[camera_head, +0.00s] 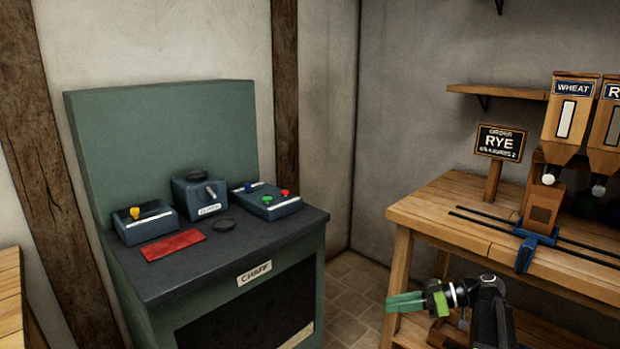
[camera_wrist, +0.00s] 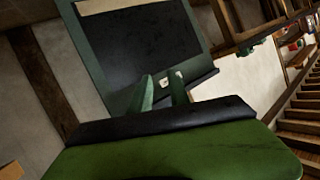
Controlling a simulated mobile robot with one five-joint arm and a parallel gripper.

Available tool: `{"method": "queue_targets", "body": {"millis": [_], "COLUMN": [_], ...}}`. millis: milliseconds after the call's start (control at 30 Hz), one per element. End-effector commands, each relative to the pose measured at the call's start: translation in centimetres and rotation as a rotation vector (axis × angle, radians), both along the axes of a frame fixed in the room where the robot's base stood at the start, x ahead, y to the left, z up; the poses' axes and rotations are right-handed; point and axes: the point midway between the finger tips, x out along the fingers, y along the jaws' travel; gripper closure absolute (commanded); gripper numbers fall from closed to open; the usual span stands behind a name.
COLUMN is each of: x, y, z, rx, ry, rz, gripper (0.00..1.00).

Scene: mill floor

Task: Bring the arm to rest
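My gripper (camera_head: 405,302) is at the lower right of the head view, held out to the left in front of the wooden bench. Its green fingers point toward the green cabinet side of the room. In the wrist view the two fingers (camera_wrist: 162,88) stand a little apart, with nothing between them. My gripper holds nothing and appears to touch nothing. The rest of my arm runs down to the bottom edge of the head view.
A green cabinet (camera_head: 165,317) labelled CHAFF stands left, with control boxes and a red cloth (camera_head: 172,245) on top. The wooden bench (camera_head: 450,207) at right carries a RYE sign (camera_head: 501,142), hoppers and a wooden box (camera_head: 543,207) on a blue carriage. Tiled floor lies between.

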Motion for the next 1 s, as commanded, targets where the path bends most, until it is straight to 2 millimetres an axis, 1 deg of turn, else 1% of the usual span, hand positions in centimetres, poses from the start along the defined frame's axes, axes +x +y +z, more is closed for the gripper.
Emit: {"method": "queue_targets", "body": {"millis": [33, 67, 100, 200, 300, 400, 467, 500, 567, 600, 633, 700, 733, 800, 833, 867, 900, 1000], "x": [-0.4, -0.7, -1.2, -2.9, -4.9, -6.9, -7.9, -8.3, -8.7, -8.9, -8.9, -8.9, -8.8, -8.2, -8.0, -8.0, -8.0, -8.0], "y": [4.6, 6.9, 9.6, 15.1, 18.7, 20.4, 20.3, 19.7, 17.8, 16.2, 15.1, 12.9, 12.0, 10.8, 11.0, 11.3, 11.4, 11.4], "z": [-1.4, -2.4, -3.7, -6.8, -9.6, -12.2, -13.5, -14.3, -15.1, -15.5, -15.7, -16.0, -16.1, -16.1, -16.1, -15.7, -13.3, -10.5], "rx": [-0.050, -0.085, -0.138, -0.282, -0.437, -0.610, -0.708, -0.768, -0.841, -0.880, -0.904, -0.944, -0.951, -0.940, -0.914, -0.894, -0.899, -0.899], "ry": [0.068, 0.114, 0.175, 0.322, 0.452, 0.573, 0.637, 0.675, 0.731, 0.765, 0.787, 0.832, 0.846, 0.889, 0.914, 0.938, 0.934, 0.933], "rz": [0.050, 0.072, 0.093, 0.115, 0.089, 0.001, -0.087, -0.161, -0.296, -0.394, -0.468, -0.636, -0.706, -0.854, -0.904, -0.943, -0.933, -0.929], "gripper": [0.78, 0.78, 0.78, 0.78, 0.78, 0.78, 0.78, 0.78, 0.78, 0.78, 0.78, 0.78, 0.78, 0.78, 0.78, 0.78, 0.78, 0.78]}}
